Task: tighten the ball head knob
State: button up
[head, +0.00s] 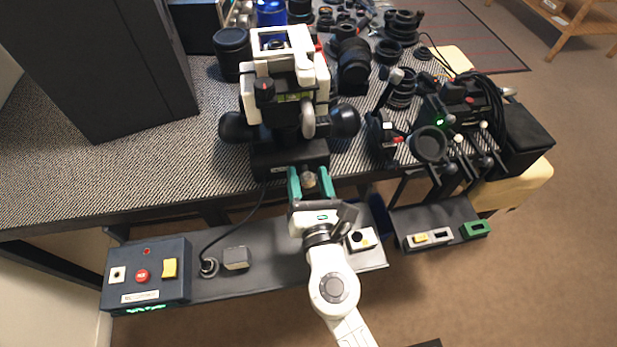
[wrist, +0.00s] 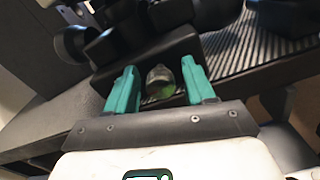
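A small brownish metallic knob (head: 309,180) is at the front of the black base (head: 285,160) of a white-and-black device (head: 318,80) at the table's front edge. I take it to be the ball head knob, but no label confirms this. My gripper (head: 310,184) has teal fingers, one on each side of the knob. The knob also shows in the wrist view (wrist: 160,79), between the fingertips, with a narrow gap on both sides. My gripper is open around it and appears not to touch it. The knob's rear is hidden.
Large black side knobs (head: 345,121) flank the device. A dark upright panel (head: 105,65) stands at the left. Lenses and a black apparatus (head: 465,110) crowd the right. A lower shelf holds a control box (head: 147,272) with a red button. The left table surface (head: 60,185) is clear.

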jog(key=c, duration=0.9)
jog(key=shift+c, duration=0.2)
jog(key=shift+m, duration=0.4)
jog(key=m+b, duration=0.2)
jog(key=m, duration=0.1)
jog(key=shift+m, duration=0.4)
jog(key=m+b, duration=0.1)
jog(key=m, duration=0.1)
jog(key=m+b, duration=0.1)
jog(key=m, duration=0.1)
jog(key=shift+w+d+f+m+b, duration=0.1)
jog(key=shift+d+m+b, duration=0.05)
jog(key=shift+m+b, duration=0.15)
jog(key=m+b, duration=0.2)
jog(key=m, duration=0.2)
jog(key=shift+f, duration=0.1)
jog(key=m+b, duration=0.2)
jog(key=m, duration=0.2)
jog(key=shift+d+m, duration=0.1)
jog(key=shift+m, duration=0.2)
jog(key=shift+b, duration=0.3)
